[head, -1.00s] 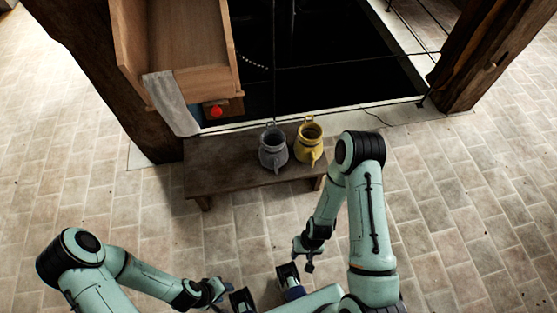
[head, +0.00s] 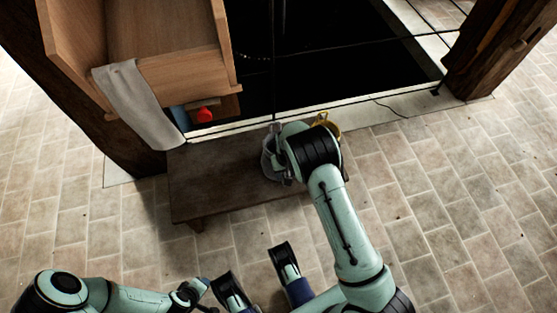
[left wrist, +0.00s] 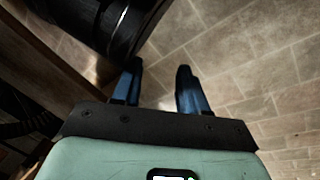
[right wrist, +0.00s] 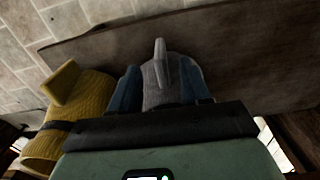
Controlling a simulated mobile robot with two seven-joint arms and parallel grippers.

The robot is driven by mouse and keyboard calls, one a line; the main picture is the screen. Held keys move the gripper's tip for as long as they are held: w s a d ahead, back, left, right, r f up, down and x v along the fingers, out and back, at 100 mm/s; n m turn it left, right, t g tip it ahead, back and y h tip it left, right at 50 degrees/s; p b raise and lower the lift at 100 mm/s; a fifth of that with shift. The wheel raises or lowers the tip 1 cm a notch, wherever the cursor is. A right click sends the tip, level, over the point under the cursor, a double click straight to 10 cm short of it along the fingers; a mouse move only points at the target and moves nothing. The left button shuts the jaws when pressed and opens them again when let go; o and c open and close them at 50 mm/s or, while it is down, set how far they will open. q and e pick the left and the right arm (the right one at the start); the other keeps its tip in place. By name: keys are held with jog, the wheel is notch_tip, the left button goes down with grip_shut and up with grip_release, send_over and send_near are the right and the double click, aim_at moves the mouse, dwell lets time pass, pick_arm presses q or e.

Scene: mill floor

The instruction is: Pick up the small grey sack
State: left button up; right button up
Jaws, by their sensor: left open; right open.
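The small grey sack (head: 270,158) stands on the low dark wooden bench (head: 210,180), partly hidden by my right arm in the head view. It looks jug-like, with an ear sticking up. In the right wrist view the grey sack (right wrist: 157,85) lies between the fingers of my right gripper (right wrist: 158,78), which is open. I cannot tell whether the fingers touch it. My left gripper (left wrist: 158,80) is open and empty, low over the tiled floor, far from the bench.
A yellow sack (right wrist: 85,105) with a dark band stands close beside the grey one. A dark pit lies beyond. The bench's left part is clear.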

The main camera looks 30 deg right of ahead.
notch_tip(320, 180, down, 7)
jog(key=shift+s+r+b, duration=0.1)
jog(key=shift+r+b, duration=0.1)
jog(key=shift+b, duration=0.9)
jog(key=shift+f, duration=0.35)
pick_arm(q)
jog(key=s+f+g, duration=0.2)
jog(key=s+f, duration=0.2)
jog(key=s, duration=0.1)
jog(key=shift+a, duration=0.35)
pick_arm(e)
grip_shut()
